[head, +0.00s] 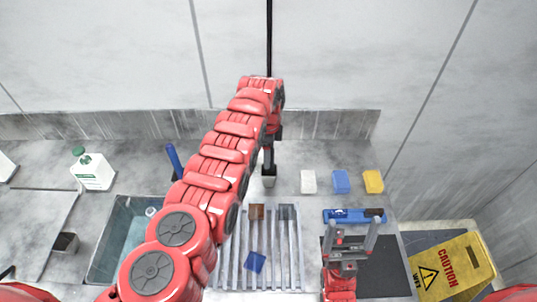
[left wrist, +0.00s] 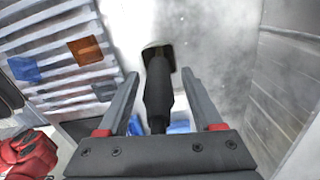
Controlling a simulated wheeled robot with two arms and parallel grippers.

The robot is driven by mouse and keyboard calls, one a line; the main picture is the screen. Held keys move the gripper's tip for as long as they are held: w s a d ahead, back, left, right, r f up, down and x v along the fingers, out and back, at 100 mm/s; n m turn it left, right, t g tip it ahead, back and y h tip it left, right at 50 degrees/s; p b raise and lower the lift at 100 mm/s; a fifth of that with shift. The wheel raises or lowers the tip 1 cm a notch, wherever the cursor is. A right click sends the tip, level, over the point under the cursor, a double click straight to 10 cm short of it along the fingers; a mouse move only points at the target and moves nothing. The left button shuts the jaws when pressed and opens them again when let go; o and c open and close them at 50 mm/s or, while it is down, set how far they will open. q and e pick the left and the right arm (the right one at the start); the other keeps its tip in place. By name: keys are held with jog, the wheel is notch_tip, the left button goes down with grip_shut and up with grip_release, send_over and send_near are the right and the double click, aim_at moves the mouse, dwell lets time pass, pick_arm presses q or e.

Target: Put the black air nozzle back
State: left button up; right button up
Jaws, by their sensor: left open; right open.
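The black air nozzle (left wrist: 158,95) shows in the left wrist view between the two fingers of my left gripper (left wrist: 160,76). The fingers are open, one on each side, with a visible gap to the nozzle. Its far end is at a dark square opening (left wrist: 150,50) on a pale surface; how deep it sits is hidden. In the head view my left arm hides most of the nozzle, and a small grey holder (head: 269,181) shows below the wrist. My right gripper (head: 352,226) is open and empty above the dark mat (head: 388,268).
A slatted rack (head: 292,262) with a brown block (head: 257,212) and a blue block (head: 255,262) lies in front. White (head: 308,182), blue (head: 341,182) and yellow (head: 373,182) blocks stand right of the holder. A sink (head: 108,247) is left. A black line (head: 269,35) hangs above.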

pick_arm(q)
notch_tip(320, 180, up, 5)
jog(key=p, duration=0.3)
jog(key=shift+f, duration=0.1)
notch_tip(320, 180, up, 4)
jog(key=shift+r+p, duration=0.1)
jog(key=shift+p, duration=0.35)
jog(key=shift+r, duration=0.3)
jog(key=shift+s+f, duration=0.1)
jog(key=shift+f, duration=0.05)
